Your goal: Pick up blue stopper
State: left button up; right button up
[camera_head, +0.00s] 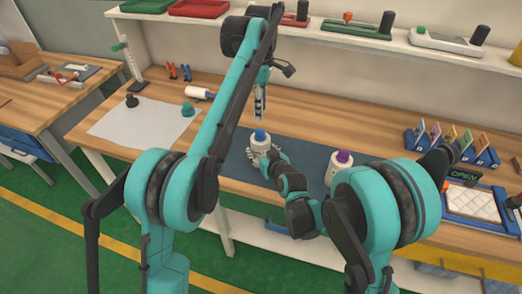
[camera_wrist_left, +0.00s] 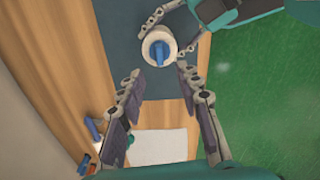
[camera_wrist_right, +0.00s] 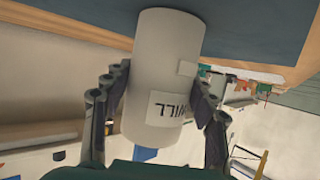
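The blue stopper (camera_head: 260,135) sits in the top of a white bottle (camera_head: 258,146) on the dark mat. In the left wrist view the stopper (camera_wrist_left: 159,52) shows from above, within the bottle's white rim (camera_wrist_left: 147,44). My left gripper (camera_head: 260,105) hangs above the stopper, pointing down. In its wrist view its fingers (camera_wrist_left: 157,76) are spread and empty, with the stopper just past the tips. My right gripper (camera_wrist_right: 160,82) has its fingers against both sides of the labelled white bottle (camera_wrist_right: 160,70). A bit of the blue stopper (camera_wrist_right: 150,154) shows beyond the bottle in that view.
A second white bottle with a purple stopper (camera_head: 343,157) stands to the right on the dark mat (camera_head: 304,152). A white sheet (camera_head: 133,122) with a teal piece (camera_head: 187,109) and a black piece (camera_head: 131,101) lies left. Card holders (camera_head: 450,146) stand right; a loaded shelf (camera_head: 345,38) runs behind.

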aim_at(261, 131)
pick_arm(q)
jog(key=o, duration=0.4)
jog(key=shift+o, duration=0.9)
jog(key=shift+w+r+m, duration=0.15)
jog(key=shift+r+m, duration=0.15)
jog(key=shift+r, duration=0.1)
jog(key=shift+m, duration=0.5)
notch_tip(261, 131, down, 11)
jog(key=shift+r, duration=0.1)
